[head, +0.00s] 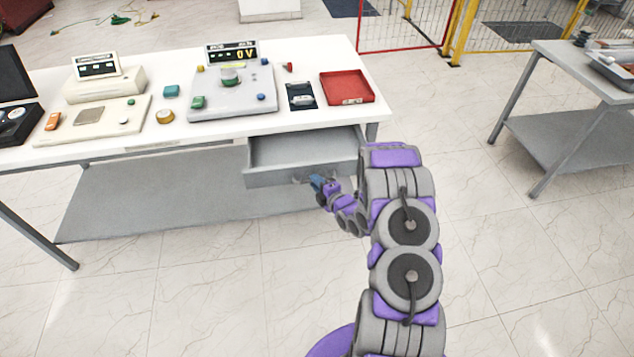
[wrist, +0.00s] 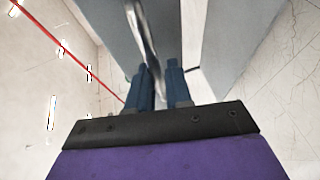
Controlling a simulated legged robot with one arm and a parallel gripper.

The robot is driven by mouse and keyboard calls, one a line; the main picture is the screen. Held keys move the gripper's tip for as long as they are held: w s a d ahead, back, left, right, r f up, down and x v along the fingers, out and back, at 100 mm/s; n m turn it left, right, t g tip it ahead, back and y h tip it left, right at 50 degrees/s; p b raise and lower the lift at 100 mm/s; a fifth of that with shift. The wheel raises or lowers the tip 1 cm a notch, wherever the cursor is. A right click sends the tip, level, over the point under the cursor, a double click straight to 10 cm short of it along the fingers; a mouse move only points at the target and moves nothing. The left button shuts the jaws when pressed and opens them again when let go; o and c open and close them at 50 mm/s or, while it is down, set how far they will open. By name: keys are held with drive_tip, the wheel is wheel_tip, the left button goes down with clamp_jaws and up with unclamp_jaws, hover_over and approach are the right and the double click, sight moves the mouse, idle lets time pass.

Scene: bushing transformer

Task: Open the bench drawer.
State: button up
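The bench drawer (head: 270,178) is pulled out from under the right part of the white bench (head: 345,57). Its grey inside shows and looks empty. My gripper (head: 318,184) is at the drawer's front face, at the handle (head: 300,180). In the wrist view, the shiny metal handle (wrist: 145,30) runs down between the two blue fingers of my gripper (wrist: 161,75). The fingers are close together and appear shut on it. The exact contact is partly hidden behind the fingers.
On the bench stand a meter panel (head: 230,92) reading 0V, a red tray (head: 347,88) and a beige instrument (head: 105,85). A grey lower shelf (head: 150,200) lies beneath. Another table (head: 585,70) stands at right. The tiled floor in front is clear.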

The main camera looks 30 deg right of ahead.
drive_tip(key=o, duration=0.4)
drive_tip(key=shift+c, duration=0.2)
drive_tip(key=p+v, duration=0.2)
drive_tip(key=v, duration=1.5)
drive_tip(key=shift+s+d, duration=0.1)
